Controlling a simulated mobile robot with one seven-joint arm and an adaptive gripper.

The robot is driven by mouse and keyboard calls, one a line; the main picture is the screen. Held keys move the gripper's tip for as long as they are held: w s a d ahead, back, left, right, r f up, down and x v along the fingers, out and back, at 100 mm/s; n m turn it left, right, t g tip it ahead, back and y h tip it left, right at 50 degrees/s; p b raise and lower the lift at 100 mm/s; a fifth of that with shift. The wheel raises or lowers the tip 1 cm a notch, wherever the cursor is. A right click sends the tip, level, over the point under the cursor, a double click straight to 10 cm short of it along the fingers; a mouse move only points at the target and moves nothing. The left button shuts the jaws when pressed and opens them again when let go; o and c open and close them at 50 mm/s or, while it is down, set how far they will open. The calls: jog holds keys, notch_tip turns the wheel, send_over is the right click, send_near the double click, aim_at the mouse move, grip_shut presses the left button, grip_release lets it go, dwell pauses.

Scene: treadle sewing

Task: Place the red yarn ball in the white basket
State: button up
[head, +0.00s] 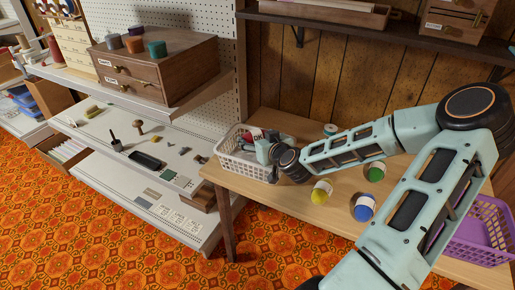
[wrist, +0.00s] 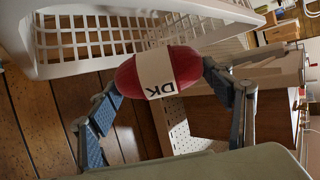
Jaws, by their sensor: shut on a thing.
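The red yarn ball (wrist: 183,62) has a white band marked DK. My gripper (wrist: 162,82) is shut on it, with one finger on each side. The white basket (wrist: 90,62) is a slotted basket close to the ball in the wrist view. In the head view, the basket (head: 234,161) stands at the left end of the wooden table, and my gripper (head: 262,143) is at its right side. The ball (head: 255,133) shows only in part there, level with the basket's opening. I cannot tell whether it is inside the rim.
The wooden table (head: 290,196) also holds a yellow yarn ball (head: 320,194), a green one (head: 376,172), a blue one (head: 364,208) and a purple basket (head: 484,236). A teal-topped item (head: 330,130) stands near the back wall. A shelf (head: 340,28) hangs above the table.

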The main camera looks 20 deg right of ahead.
jog(key=shift+f+b, duration=0.9)
jog(key=shift+f, duration=0.6)
jog(key=shift+f+b, duration=0.6)
jog(key=shift+f, duration=0.1)
jog(key=o, duration=1.1)
jog(key=shift+r, duration=0.1)
